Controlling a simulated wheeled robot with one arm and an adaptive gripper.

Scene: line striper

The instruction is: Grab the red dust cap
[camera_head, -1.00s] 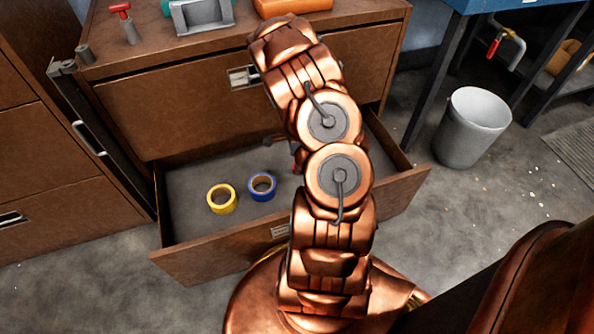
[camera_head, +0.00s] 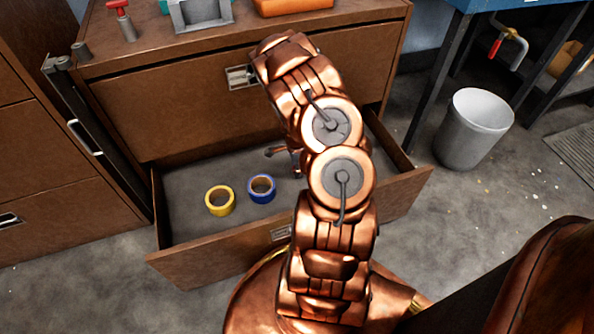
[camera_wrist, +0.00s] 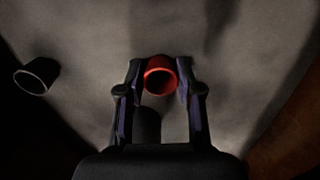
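The red dust cap (camera_wrist: 160,76) shows in the wrist view, its round open end facing the camera. My gripper (camera_wrist: 160,78) has one finger on each side of it, at the fingertips. The gaps beside the cap are very narrow, and I cannot tell whether the fingers touch it. In the head view my arm hides the cap and most of my gripper. A small part of my gripper shows inside the open drawer (camera_head: 190,228), beside the arm.
A dark cap (camera_wrist: 37,75) lies to the left in the wrist view. A dark shape (camera_wrist: 147,125) shows between the finger bases. A grey bin (camera_head: 474,128) stands to the right.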

